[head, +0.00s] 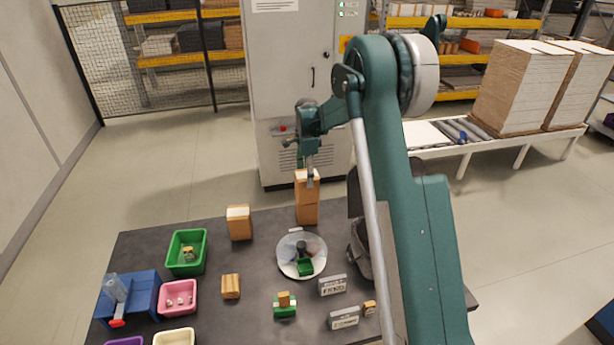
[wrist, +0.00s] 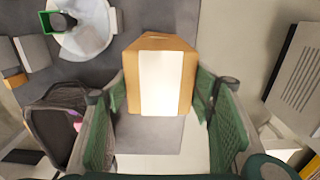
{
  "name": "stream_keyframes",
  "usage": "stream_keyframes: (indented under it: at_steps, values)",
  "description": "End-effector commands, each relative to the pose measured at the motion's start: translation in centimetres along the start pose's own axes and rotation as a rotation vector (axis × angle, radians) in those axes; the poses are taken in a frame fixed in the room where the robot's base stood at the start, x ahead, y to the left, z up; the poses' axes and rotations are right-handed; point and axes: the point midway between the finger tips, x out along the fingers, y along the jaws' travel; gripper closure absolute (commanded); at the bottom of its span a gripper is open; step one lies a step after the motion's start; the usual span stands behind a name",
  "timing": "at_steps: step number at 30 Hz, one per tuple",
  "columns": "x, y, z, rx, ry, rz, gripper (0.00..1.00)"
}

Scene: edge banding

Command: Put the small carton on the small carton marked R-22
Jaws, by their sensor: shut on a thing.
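My gripper (head: 311,178) is shut on a small tan carton (head: 306,191) with a pale strip on top. In the wrist view the green fingers (wrist: 160,100) stand on either side of the held carton (wrist: 160,78). In the head view it appears directly above another tan carton (head: 307,214) at the table's back edge, upright and lined up with it. I cannot tell whether the two touch or a thin gap is left. A third tan carton (head: 239,222) stands apart to the left. No R-22 marking is readable.
A round pale plate (head: 288,262) with a green item lies in front of the cartons. A dark bag (head: 360,246) is close on the right. Green (head: 203,255), pink (head: 189,307) and blue (head: 140,291) containers stand left. Grey labelled blocks (head: 332,286) lie at front right.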

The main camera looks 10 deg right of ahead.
Motion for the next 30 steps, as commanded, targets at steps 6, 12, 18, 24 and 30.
stream_keyframes:
  at_steps: [6,12,18,24,30]
  values:
    - [0.0,0.0,0.0,0.000,0.000,0.000,0.31]
    - [0.0,0.0,0.0,0.000,0.000,0.000,0.31]
    - [-0.2,0.0,0.0,0.000,0.000,0.000,0.31]
    - [-1.7,0.0,0.0,0.000,0.000,0.000,0.31]
    - [-4.6,0.0,0.0,0.000,0.000,0.000,0.31]
